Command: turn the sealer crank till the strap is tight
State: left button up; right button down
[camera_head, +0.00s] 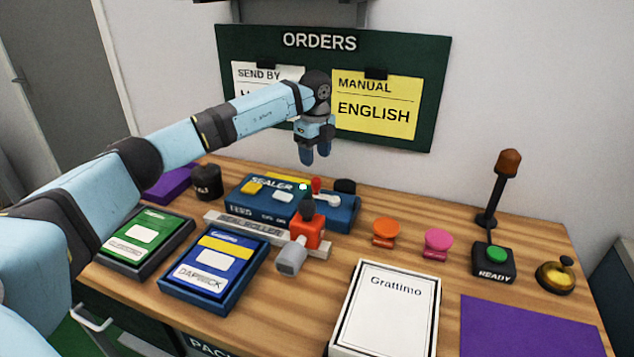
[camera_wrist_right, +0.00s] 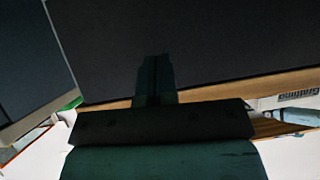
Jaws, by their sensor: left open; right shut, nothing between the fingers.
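The blue sealer (camera_head: 258,207) stands at the back middle of the table, labelled SEALER and FEED. On its right top are a white arm-like part (camera_head: 326,201), a black knob (camera_head: 345,186) and a small red knob (camera_head: 316,184); I cannot tell for certain which is the crank. No strap can be made out. My left gripper (camera_head: 316,152) hangs above the sealer's back right, pointing down, open and empty, apart from it. My right gripper (camera_wrist_right: 155,80) shows only in the right wrist view, shut and empty, away from the sealer.
A seal roller bar (camera_head: 225,227) with a red block (camera_head: 306,233) lies before the sealer. Green (camera_head: 145,238) and blue (camera_head: 212,268) trays, orange (camera_head: 386,230) and pink (camera_head: 437,241) stamps, a Grattimo box (camera_head: 388,308), READY button (camera_head: 496,256) and bell (camera_head: 556,277) crowd the table.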

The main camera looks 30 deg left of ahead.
aim_at(316, 178)
pick_arm(q)
notch_tip(316, 178, down, 9)
jog(key=shift+w+r+b, duration=0.1)
jog(key=shift+b, duration=0.3)
jog(key=c, duration=0.9)
